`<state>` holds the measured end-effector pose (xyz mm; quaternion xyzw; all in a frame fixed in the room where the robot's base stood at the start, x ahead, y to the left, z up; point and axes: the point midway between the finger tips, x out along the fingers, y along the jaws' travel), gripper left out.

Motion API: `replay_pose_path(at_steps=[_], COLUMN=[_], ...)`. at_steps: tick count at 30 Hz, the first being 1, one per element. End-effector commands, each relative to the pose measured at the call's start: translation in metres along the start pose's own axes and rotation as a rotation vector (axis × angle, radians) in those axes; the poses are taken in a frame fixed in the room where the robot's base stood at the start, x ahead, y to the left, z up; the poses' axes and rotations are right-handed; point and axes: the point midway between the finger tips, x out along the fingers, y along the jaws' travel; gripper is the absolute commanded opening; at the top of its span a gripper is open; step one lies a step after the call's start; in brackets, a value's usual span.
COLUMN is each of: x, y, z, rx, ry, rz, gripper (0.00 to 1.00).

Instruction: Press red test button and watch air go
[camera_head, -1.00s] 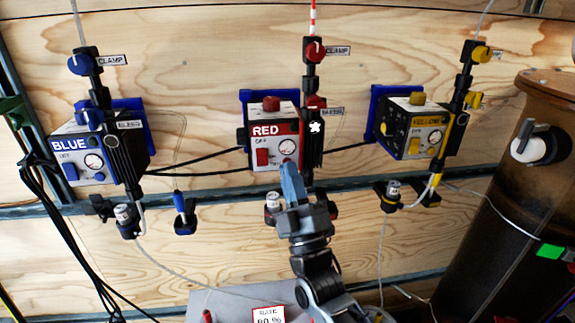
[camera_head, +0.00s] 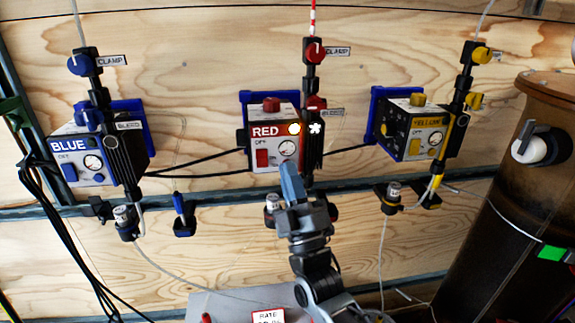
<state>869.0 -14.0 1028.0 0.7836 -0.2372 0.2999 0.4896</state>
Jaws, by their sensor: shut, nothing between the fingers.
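The red unit (camera_head: 264,143) is a white box labelled RED, mounted on a blue bracket on the wooden wall. It has a red knob (camera_head: 271,104) on top, a red switch (camera_head: 262,158) and a round gauge (camera_head: 287,147) on its front. A yellow-orange lamp (camera_head: 294,128) glows beside the RED label. A white flower-shaped indicator (camera_head: 316,128) shows on the dark column to its right. My gripper (camera_head: 291,172) is shut and empty, its blue-grey tips at the lower right front of the box, below the gauge. They hide that spot, so I cannot tell whether they touch a button.
The blue unit (camera_head: 77,158) is at left and the yellow unit (camera_head: 412,137) at right, each with clamp and bleed knobs. Thin tubes and black cables hang between them. A large brown cylinder (camera_head: 480,220) stands at the right. A grey box with a RATE label (camera_head: 268,315) is at the bottom.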

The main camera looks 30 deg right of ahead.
Motion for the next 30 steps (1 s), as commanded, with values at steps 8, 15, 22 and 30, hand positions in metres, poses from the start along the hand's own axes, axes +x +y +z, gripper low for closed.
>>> replay_pose_path(at_steps=[8,15,22,30], x=[0.001,-0.002,-0.009,-0.01], y=[0.0,0.002,0.007,0.008], z=[0.001,-0.001,-0.007,-0.008], rx=[0.0,0.0,0.001,0.0], ry=[0.0,0.0,0.0,0.0], rz=[0.0,0.0,0.0,0.001], gripper=[0.0,0.0,0.0,0.0])
